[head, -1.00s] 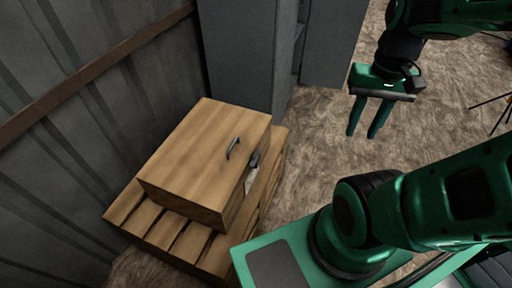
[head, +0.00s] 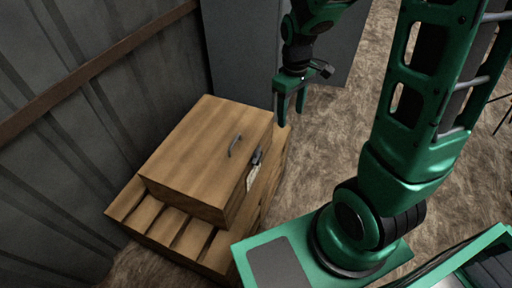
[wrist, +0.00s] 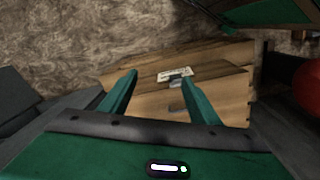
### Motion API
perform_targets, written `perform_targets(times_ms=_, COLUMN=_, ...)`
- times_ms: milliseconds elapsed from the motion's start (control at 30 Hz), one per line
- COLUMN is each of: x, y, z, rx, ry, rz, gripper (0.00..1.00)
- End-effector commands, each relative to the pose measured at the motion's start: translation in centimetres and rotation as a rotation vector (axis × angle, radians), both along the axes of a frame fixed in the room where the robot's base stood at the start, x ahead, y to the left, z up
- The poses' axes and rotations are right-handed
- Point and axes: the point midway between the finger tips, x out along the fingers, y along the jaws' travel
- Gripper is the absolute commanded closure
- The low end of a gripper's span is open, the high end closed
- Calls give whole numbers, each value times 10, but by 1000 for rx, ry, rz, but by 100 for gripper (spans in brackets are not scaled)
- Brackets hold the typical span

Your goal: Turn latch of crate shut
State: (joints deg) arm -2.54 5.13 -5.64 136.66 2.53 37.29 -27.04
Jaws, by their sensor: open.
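The wooden crate (head: 200,150) sits closed on a pallet, with a dark handle (head: 234,146) on its lid. The dark latch (head: 257,157) is on the crate's right-hand face, above a pale label (head: 252,178). In the wrist view the crate (wrist: 215,92) lies ahead, with the latch (wrist: 178,82) between the fingers in the picture and the label (wrist: 174,74) beside it. My gripper (head: 291,120) is open and empty, above and beyond the crate's back right corner, apart from the latch. It also shows in the wrist view (wrist: 158,92). The latch's exact angle is too small to tell.
The wooden pallet (head: 185,240) sticks out around the crate. A corrugated metal wall (head: 60,140) with a brown rail stands at left, and a grey cabinet (head: 240,50) behind. Rough brown floor (head: 335,140) is open at right. A red round thing (wrist: 308,85) shows in the wrist view.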

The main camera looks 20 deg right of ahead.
Motion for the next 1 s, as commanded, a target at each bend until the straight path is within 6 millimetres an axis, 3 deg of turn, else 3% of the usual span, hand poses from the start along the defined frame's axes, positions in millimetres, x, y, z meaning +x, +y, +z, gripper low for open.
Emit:
perform_targets(times_ms=200, x=36, y=51, z=-52, rx=23, ry=12, rz=251, gripper=44)
perform_targets(times_ms=400, x=49, y=78, z=-78, rx=40, ry=11, rz=371, gripper=44)
perform_targets(times_ms=667, x=51, y=84, z=-98, rx=45, ry=14, rz=398, gripper=44)
perform_targets(times_ms=1000, x=51, y=83, z=-152, rx=45, ry=13, rz=395, gripper=44)
